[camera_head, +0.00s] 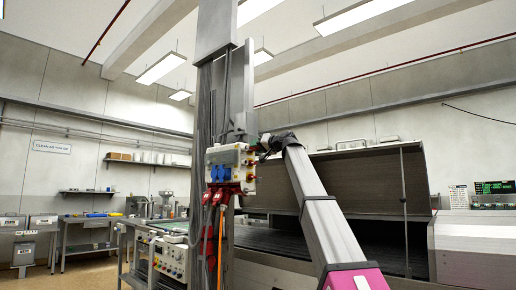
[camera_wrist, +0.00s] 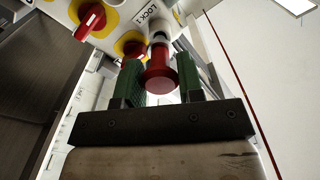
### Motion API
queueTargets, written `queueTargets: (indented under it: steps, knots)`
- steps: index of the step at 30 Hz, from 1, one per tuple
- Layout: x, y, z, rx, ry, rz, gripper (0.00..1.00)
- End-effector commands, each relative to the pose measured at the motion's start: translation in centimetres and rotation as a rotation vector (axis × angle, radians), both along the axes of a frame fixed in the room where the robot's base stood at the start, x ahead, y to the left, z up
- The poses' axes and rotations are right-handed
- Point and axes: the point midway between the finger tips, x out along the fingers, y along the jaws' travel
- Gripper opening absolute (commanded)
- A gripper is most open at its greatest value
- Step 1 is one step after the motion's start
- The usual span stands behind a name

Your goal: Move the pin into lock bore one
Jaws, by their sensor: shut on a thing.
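The pin (camera_wrist: 159,74) has a red flanged knob and a pale shaft. In the wrist view my gripper (camera_wrist: 161,78) has its green-padded fingers on either side of the knob, shut on it. The shaft points up at the pale panel (camera_wrist: 116,18), beside the printed "LOCK 1" label (camera_wrist: 146,12). The bore is hidden behind the pin, and I cannot tell how far the tip is from it or inside it. In the head view my gripper (camera_head: 268,146) is at the right side of the control box (camera_head: 231,166); the pin is too small to make out there.
Red rotary switches on yellow discs (camera_wrist: 91,21) sit left of the pin. The large dryer hood (camera_head: 368,180) is to the right.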

Motion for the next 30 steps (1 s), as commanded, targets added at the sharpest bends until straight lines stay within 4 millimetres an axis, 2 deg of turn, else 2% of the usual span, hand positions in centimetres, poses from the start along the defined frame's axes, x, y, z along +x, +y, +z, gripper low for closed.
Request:
queueTargets:
  steps: [28, 29, 30]
  knots:
    - [1.3, 1.6, 0.1, 0.001, -0.001, -0.001, 0.00]
    - [1.3, 1.6, 0.0, 0.001, -0.001, -0.001, 0.41]
    - [1.2, 1.6, 0.0, 0.001, -0.001, -0.001, 0.54]
